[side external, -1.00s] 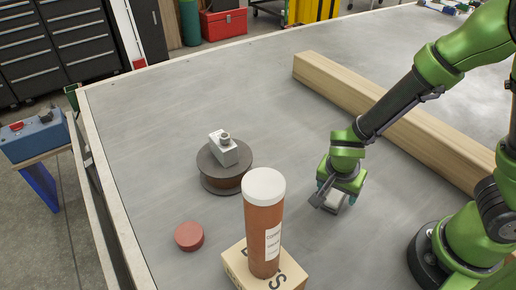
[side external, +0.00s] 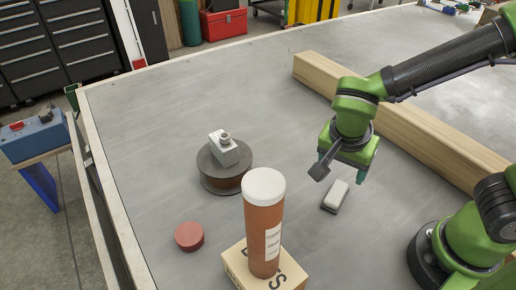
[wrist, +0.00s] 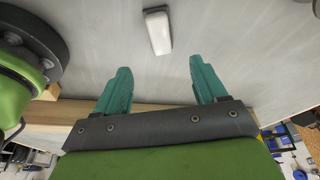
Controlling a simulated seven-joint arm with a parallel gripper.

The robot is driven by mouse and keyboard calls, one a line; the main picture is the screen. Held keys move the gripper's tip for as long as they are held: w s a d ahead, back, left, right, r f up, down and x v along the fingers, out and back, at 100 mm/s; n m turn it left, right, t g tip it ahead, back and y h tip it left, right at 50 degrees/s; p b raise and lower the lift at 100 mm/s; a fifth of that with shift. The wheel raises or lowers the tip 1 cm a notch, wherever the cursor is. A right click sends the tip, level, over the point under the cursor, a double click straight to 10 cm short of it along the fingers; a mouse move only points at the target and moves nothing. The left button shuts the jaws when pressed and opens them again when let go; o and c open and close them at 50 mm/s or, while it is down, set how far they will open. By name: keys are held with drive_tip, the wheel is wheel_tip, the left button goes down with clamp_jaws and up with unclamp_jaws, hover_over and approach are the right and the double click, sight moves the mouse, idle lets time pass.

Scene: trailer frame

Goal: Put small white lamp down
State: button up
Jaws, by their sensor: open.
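The small white lamp (side external: 336,195) lies on the grey table top, in front of the long wooden beam. It also shows in the wrist view (wrist: 157,31), beyond the fingertips and near the top edge. My gripper (side external: 341,174) is above the lamp and apart from it. In the wrist view my gripper's two teal fingers (wrist: 158,66) are spread wide with nothing between them.
A wooden beam (side external: 400,122) runs diagonally behind the lamp. An orange bottle with a white lid (side external: 263,220) stands on a cardboard box (side external: 238,270) to the left. A spool (side external: 213,173) carries a grey metal part (side external: 224,150). A red puck (side external: 189,236) lies front left.

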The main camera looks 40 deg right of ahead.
drive_tip(key=s+d+r+n+t+y, duration=0.2)
drive_tip(key=d+r+n+t+y, duration=0.3)
drive_tip(key=r+n, duration=0.4)
wheel_tip(320, 180, up, 3)
drive_tip(key=shift+d+t, duration=0.5)
drive_tip(key=shift+d, duration=0.65)
